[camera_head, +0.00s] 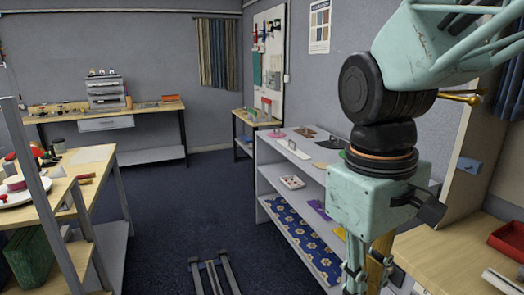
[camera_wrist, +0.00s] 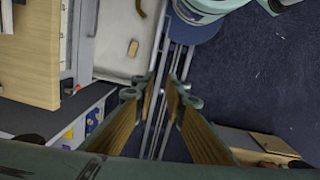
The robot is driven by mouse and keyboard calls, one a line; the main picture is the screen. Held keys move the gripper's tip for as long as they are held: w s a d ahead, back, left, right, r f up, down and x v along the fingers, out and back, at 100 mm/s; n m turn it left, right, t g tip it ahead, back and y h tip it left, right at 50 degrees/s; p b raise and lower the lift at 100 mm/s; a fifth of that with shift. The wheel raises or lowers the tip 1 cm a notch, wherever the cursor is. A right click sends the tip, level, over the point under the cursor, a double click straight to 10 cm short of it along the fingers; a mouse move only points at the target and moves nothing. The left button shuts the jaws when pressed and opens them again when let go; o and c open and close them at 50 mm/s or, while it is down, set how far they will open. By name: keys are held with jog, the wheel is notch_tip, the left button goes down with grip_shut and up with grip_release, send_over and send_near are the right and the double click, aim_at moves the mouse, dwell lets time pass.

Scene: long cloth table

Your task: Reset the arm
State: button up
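My arm comes in from the upper right of the head view, with its pale green wrist and dark joints pointing down. My gripper (camera_head: 367,280) hangs below the wrist at the bottom edge, and its fingertips are cut off there. In the wrist view my gripper (camera_wrist: 165,85) shows two fingers with tan inner faces. A gap runs between the fingertips, and the floor and metal rails show through it. Nothing is held.
A white shelf (camera_head: 268,155) with a blue patterned cloth (camera_head: 300,235) stands just left of my gripper. A wooden bench (camera_head: 445,258) with a red tray (camera_head: 510,238) is at the right. A workbench (camera_head: 95,160) stands at the left. Blue floor (camera_head: 180,215) lies open between them.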

jog(key=s+d+r+m+t+y, duration=0.1)
jog(key=s+d+r+m+t, duration=0.3)
jog(key=s, duration=0.4)
jog(key=shift+s+r+m, duration=0.3)
jog(key=shift+r+m, duration=0.4)
jog(key=shift+r, duration=0.35)
jog(key=shift+s, duration=0.1)
